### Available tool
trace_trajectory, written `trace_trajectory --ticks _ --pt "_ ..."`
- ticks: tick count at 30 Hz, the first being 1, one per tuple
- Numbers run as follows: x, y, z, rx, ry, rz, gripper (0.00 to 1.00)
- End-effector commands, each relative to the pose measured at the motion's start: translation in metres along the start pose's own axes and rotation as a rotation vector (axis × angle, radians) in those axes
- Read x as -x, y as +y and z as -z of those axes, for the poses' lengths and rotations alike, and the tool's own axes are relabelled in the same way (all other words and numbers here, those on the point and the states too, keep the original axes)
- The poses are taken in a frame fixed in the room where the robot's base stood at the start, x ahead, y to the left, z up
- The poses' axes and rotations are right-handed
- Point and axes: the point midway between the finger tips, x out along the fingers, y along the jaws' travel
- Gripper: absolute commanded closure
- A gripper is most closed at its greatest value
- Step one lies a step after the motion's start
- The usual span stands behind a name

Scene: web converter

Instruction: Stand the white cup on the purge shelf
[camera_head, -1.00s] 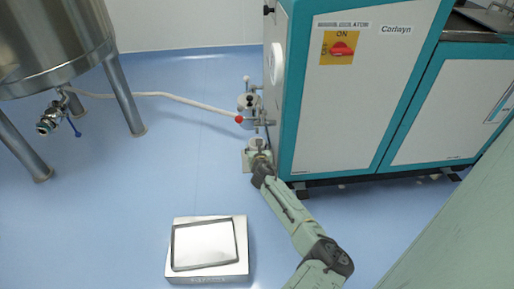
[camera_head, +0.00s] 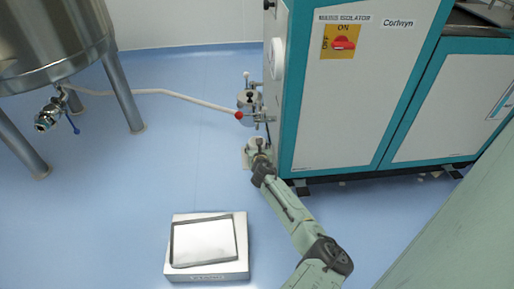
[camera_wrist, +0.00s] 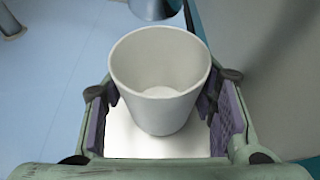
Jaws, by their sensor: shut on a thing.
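The white cup (camera_wrist: 160,80) is upright and empty between the fingers of my gripper (camera_wrist: 160,108) in the wrist view. The fingers are shut on its two sides. In the head view the cup (camera_head: 254,146) is small and partly hidden by my gripper (camera_head: 261,158). A pale plate, seemingly the purge shelf (camera_head: 246,162), shows at the machine's left side under the valve. The bright shelf surface (camera_wrist: 150,146) lies below the cup in the wrist view. I cannot tell whether the cup's base touches it.
A valve with a red knob (camera_head: 239,115) and a pale hose (camera_head: 165,95) are just above the cup. The white and teal machine (camera_head: 350,115) stands close on the right. A steel-topped box (camera_head: 207,245) is on the floor; a steel tank (camera_head: 50,45) stands left.

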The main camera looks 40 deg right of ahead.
Motion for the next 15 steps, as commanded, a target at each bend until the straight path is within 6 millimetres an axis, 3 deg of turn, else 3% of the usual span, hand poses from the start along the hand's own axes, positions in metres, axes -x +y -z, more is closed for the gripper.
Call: trace_trajectory --ticks 5,6,15 --pt "-0.0018 -0.0002 0.0042 -0.001 0.000 0.000 0.72" --pt "-0.0013 -0.0002 0.0028 -0.001 0.000 0.000 0.46" --pt "-0.0012 -0.0001 0.0029 -0.001 0.000 0.000 0.26"
